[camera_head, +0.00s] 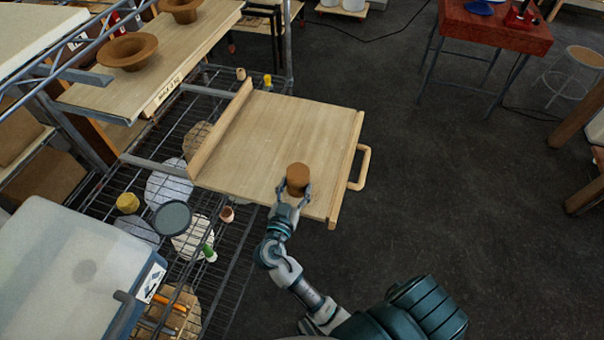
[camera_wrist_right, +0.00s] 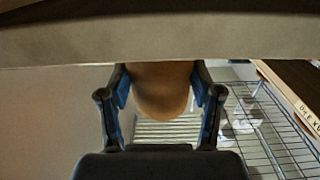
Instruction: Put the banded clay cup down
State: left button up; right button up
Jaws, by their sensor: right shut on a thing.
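The banded clay cup (camera_head: 297,177) is a small brown cylinder. In the head view it appears upright over the near right part of the pale wooden pull-out board (camera_head: 290,120). My right gripper (camera_head: 292,196) is shut on it from the near side. In the right wrist view the cup (camera_wrist_right: 162,92) sits between the two blue-padded fingers (camera_wrist_right: 161,98). A pale band, apparently a board edge (camera_wrist_right: 160,42), hides the cup's other end there. I cannot tell whether the cup touches the board. My left gripper is not in view.
The board has a raised strip (camera_head: 220,130) at its left and a handle (camera_head: 361,167) at its right; its middle is bare. Wide clay bowls (camera_head: 128,51) stand on the upper shelf. A wire rack (camera_head: 226,258) with small pots and discs lies below left.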

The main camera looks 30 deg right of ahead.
jog(key=shift+x, duration=0.95)
jog(key=shift+w+d+r, duration=0.2)
jog(key=shift+w+d, duration=0.05)
jog(key=shift+w, duration=0.2)
jog(key=shift+w+d+f+p, duration=0.3)
jog(key=shift+w+d+f, duration=0.4)
jog(key=shift+w+f, duration=0.15)
jog(key=shift+d, duration=0.3)
jog(key=o, duration=1.4)
jog(key=shift+s+d+f, duration=0.1)
jog(key=shift+d, duration=0.05)
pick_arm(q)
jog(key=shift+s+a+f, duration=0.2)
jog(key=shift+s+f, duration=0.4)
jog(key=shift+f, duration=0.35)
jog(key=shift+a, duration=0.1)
pick_arm(e)
jog(key=shift+a, duration=0.25)
